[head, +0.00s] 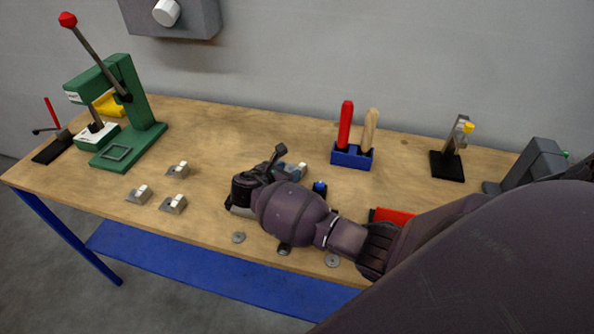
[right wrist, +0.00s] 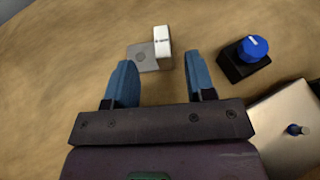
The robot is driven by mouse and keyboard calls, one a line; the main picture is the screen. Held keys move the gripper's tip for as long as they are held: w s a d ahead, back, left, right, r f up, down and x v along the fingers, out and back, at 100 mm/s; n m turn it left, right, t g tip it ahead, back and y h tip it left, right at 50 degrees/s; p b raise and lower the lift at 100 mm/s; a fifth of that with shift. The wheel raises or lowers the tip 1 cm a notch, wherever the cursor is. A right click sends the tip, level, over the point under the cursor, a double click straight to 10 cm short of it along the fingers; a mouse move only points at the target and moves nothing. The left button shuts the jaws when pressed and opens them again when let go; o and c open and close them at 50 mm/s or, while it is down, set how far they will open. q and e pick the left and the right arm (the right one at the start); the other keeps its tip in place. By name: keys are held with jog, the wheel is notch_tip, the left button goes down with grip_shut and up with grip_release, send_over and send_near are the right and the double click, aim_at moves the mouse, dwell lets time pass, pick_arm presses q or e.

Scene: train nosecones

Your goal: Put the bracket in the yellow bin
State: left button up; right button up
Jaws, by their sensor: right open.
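A small bracket (right wrist: 146,58) with a grey flat base and a white upright block lies on the wooden bench. In the right wrist view it is just beyond my right gripper (right wrist: 161,67), between the lines of its two blue fingers. The fingers are spread, and nothing is between them. In the head view my right arm and hand hide part of this area. A small yellow bin (head: 110,105) stands at the back left, partly hidden behind the green press. My left gripper is out of view.
Several similar brackets (head: 178,170) lie front left. The green press (head: 127,125) stands at the back left. A blue-knobbed black box (right wrist: 245,60) is right of the fingers. A blue holder (head: 351,157) with two handled tools stands behind.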

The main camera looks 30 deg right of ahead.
aim_at(299, 167)
jog(key=shift+x, duration=2.25)
jog(key=shift+s, duration=0.1)
grip_shut()
notch_tip(299, 167, up, 20)
